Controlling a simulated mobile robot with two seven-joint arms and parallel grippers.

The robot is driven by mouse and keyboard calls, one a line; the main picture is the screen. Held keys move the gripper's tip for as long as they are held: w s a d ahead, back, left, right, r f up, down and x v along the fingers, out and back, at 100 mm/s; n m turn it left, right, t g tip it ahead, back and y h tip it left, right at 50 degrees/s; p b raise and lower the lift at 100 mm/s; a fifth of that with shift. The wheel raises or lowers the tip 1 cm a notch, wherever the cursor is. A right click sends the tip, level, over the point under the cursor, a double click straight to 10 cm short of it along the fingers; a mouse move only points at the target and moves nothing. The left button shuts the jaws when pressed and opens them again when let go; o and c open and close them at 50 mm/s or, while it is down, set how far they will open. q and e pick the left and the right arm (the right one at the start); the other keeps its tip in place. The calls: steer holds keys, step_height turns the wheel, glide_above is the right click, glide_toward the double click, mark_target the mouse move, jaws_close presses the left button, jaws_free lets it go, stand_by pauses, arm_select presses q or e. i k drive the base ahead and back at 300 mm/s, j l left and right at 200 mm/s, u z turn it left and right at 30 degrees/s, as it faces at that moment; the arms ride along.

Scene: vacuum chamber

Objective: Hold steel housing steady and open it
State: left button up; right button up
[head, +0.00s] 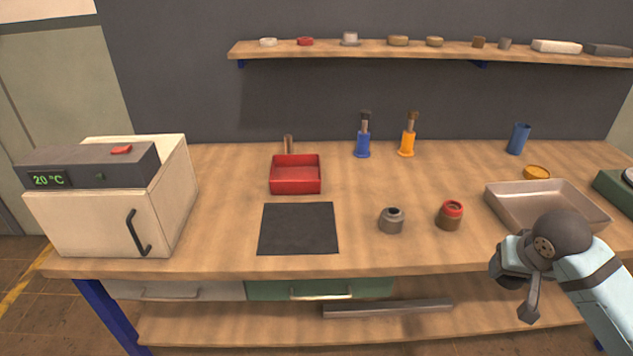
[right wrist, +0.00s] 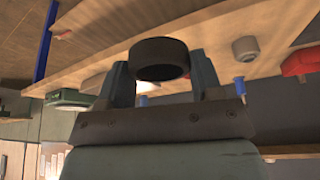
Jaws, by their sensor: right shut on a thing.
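A small grey steel housing (head: 391,220) stands upright on the workbench, right of the dark mat. It has a narrower collar and a dark opening on top. My right gripper (head: 518,278) is at the front right, beyond the bench's front edge and well apart from the housing. In the right wrist view it is shut on a dark, round, ring-like part (right wrist: 160,58), one finger on each side. Whether this part belongs to the housing cannot be told. My left gripper is not in view.
A brown jar with a red ring (head: 450,216) stands right of the housing. A metal tray (head: 494,205) lies near my right arm. A black mat (head: 298,229), a red bin (head: 295,186) and a white oven (head: 112,222) are to the left. Bench around the housing is clear.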

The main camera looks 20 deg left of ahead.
mark_target(393, 218)
steer(key=u, duration=1.2)
steer(key=i+l+u, duration=0.1)
steer(key=i+l, duration=0.2)
steer(key=i, duration=0.25)
steer(key=i+l+u, duration=0.15)
steer(key=i+l, duration=0.2)
steer(key=i, duration=0.25)
